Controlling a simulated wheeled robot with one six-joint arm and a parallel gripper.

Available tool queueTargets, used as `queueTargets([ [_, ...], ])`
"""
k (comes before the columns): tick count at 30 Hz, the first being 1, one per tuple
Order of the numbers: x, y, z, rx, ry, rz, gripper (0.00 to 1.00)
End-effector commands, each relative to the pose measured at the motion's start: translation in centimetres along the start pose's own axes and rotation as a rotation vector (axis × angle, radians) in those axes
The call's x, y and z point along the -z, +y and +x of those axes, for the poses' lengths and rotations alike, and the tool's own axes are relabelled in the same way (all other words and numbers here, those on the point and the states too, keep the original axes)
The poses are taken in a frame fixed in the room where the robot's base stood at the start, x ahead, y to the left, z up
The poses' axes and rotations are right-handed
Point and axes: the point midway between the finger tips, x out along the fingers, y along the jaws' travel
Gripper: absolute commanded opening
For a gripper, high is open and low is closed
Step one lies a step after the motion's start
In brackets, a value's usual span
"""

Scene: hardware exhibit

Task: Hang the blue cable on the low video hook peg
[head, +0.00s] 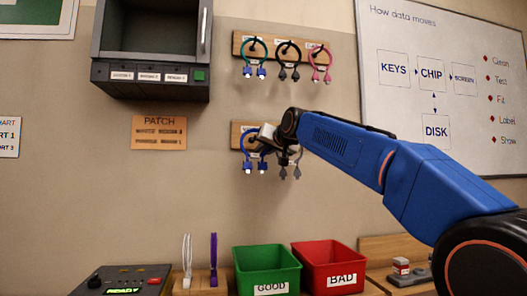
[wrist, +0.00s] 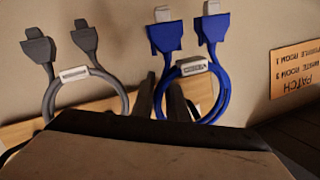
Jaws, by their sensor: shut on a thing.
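The blue cable (head: 248,153) is a loop with two blue plugs pointing down, in front of the left part of the lower peg board (head: 235,129). In the wrist view, turned upside down, the blue cable (wrist: 219,95) shows its plugs and a white label behind it. My gripper (head: 257,137) is at the right side of the loop, close to the board. In the wrist view my gripper (wrist: 160,90) has its dark fingers at the loop's side, shut on it. The low video hook peg is hidden, so I cannot tell whether the loop is around it.
A grey cable (wrist: 83,75) hangs just beside the blue one, partly behind my arm in the head view. An upper board (head: 241,44) holds green, black and pink cables. Green (head: 267,268) and red (head: 329,262) bins stand below. A dark cabinet (head: 150,75) is upper left.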

Motion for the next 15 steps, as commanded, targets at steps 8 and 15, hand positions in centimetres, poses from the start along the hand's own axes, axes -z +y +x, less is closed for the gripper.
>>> queueTargets([
  [8, -0.7, 0.5, 1.1, 0.000, 0.000, 0.000, 0.00],
  [15, -1.2, 0.8, 1.5, 0.000, 0.000, -0.001, 0.00],
])
